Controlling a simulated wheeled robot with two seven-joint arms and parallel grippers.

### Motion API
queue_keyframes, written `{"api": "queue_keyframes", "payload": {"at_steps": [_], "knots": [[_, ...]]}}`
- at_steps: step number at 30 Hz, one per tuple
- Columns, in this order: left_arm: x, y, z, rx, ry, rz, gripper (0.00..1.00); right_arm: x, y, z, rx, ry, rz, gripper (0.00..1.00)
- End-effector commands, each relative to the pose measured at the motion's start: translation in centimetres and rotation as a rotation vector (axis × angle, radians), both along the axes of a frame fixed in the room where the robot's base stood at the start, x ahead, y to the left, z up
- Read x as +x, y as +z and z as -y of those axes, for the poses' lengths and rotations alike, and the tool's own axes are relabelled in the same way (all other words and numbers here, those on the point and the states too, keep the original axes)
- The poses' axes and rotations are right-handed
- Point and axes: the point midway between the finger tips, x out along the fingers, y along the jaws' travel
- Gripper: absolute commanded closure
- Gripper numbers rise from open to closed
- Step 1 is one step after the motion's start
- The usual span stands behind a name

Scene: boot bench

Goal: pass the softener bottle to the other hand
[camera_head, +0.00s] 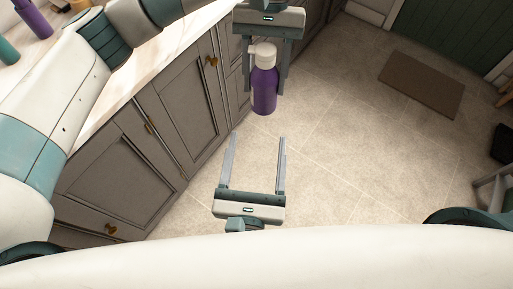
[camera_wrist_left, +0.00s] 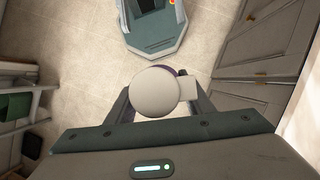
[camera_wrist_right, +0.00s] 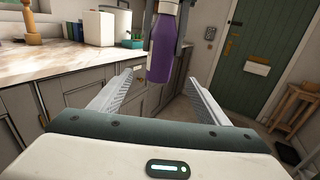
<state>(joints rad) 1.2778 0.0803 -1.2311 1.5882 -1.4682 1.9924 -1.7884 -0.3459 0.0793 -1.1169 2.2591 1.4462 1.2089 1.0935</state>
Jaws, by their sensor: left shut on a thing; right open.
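The softener bottle is purple with a white cap (camera_head: 264,90). My left gripper (camera_head: 264,85) is shut on it near the cap and holds it upright in the air, high in the head view. In the left wrist view the white cap (camera_wrist_left: 156,92) sits between the fingers and hides most of the body. My right gripper (camera_head: 252,143) is open and empty below the bottle in the head view, its fingers pointing towards it. In the right wrist view the purple body (camera_wrist_right: 161,50) hangs beyond the open fingertips (camera_wrist_right: 160,82), apart from them.
Grey cabinets (camera_head: 125,165) with a pale worktop (camera_wrist_right: 60,60) stand on the left. Other bottles, one purple (camera_head: 33,18), stand on the worktop. A brown mat (camera_head: 421,84) lies on the tiled floor before a green door (camera_wrist_right: 240,70). A wooden stand (camera_wrist_right: 293,108) is at the right. The central floor is clear.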

Motion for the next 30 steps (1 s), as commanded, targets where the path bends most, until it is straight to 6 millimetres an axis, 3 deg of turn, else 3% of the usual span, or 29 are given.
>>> {"api": "queue_keyframes", "payload": {"at_steps": [19, 30], "knots": [[0.0, 0.1, 0.0, 0.000, 0.000, 0.000, 0.88, 8.8, 0.1, 1.8, -0.003, 0.000, 0.003, 0.30], [0.0, 0.1, 0.0, 0.000, -0.001, 0.000, 0.88, 11.0, 0.0, 2.3, -0.001, 0.000, 0.000, 0.30]]}}
